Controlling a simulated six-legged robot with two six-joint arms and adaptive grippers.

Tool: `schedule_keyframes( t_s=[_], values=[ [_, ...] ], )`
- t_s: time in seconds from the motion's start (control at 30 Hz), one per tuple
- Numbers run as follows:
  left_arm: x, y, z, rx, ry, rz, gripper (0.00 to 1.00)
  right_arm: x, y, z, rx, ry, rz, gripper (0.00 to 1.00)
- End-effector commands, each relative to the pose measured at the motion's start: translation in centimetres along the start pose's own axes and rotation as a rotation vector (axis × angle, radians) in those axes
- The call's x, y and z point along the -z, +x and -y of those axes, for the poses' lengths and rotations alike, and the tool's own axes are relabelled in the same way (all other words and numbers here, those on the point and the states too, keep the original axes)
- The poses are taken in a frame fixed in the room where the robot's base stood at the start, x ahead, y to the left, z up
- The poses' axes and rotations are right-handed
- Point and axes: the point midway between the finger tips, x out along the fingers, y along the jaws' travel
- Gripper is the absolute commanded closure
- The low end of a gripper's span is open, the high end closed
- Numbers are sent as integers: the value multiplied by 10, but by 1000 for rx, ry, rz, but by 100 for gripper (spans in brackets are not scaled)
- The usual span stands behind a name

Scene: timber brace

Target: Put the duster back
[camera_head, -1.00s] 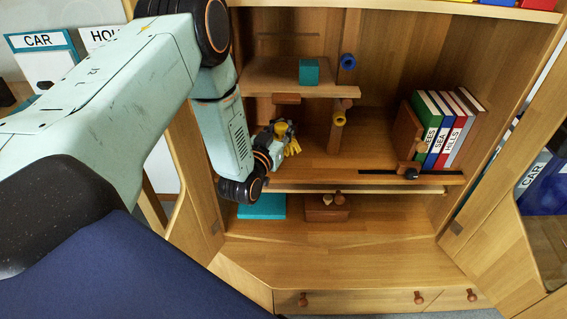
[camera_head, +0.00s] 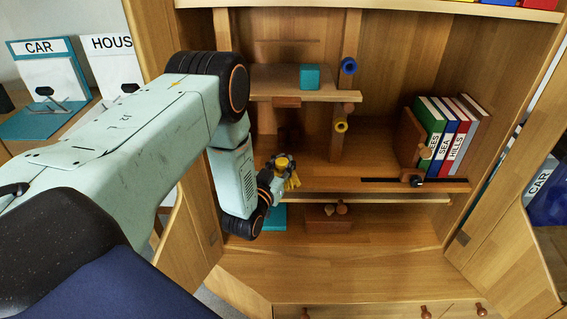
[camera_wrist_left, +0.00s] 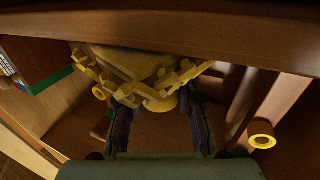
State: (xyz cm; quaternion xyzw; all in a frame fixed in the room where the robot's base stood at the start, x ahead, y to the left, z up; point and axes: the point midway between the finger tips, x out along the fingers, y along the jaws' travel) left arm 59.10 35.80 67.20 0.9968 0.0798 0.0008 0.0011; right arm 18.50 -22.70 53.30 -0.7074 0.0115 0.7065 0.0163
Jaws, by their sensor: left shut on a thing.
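A yellow thing, which looks like the duster (camera_head: 293,182), is held in my left gripper (camera_head: 283,170) in front of the shelf unit. In the left wrist view the yellow thing (camera_wrist_left: 140,65) has several stubby yellow parts. It sits between the two dark fingers of my left gripper (camera_wrist_left: 160,115), which are shut on it. In the head view the gripper is below the upper left shelf and left of the upright post, over the front of the middle shelf. Its fingers are small and partly hidden by the wrist. My right gripper is not in view.
A teal block (camera_head: 310,77) stands on the upper shelf (camera_head: 285,90). Blue (camera_head: 348,66) and yellow-ended (camera_head: 341,125) pegs stick out from the post. Several books (camera_head: 450,135) stand at right. A brown block (camera_head: 322,218) is on the lower shelf. The middle shelf centre is clear.

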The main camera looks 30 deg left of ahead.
Motion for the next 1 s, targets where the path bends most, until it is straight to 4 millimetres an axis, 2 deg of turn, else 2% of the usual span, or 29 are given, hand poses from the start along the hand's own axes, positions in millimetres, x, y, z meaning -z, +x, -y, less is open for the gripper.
schedule_keyframes(
  t_s=[0.1,0.13,0.47,0.87,1.0],
  values=[
    [-4,0,0,0,0,0,100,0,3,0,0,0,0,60],
    [-5,0,0,0,0,0,75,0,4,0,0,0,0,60],
    [-4,0,0,0,0,0,47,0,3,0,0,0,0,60],
    [2,0,0,0,0,0,47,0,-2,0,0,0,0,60],
    [1,-23,0,1,0,6,47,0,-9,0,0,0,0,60]
  ],
)
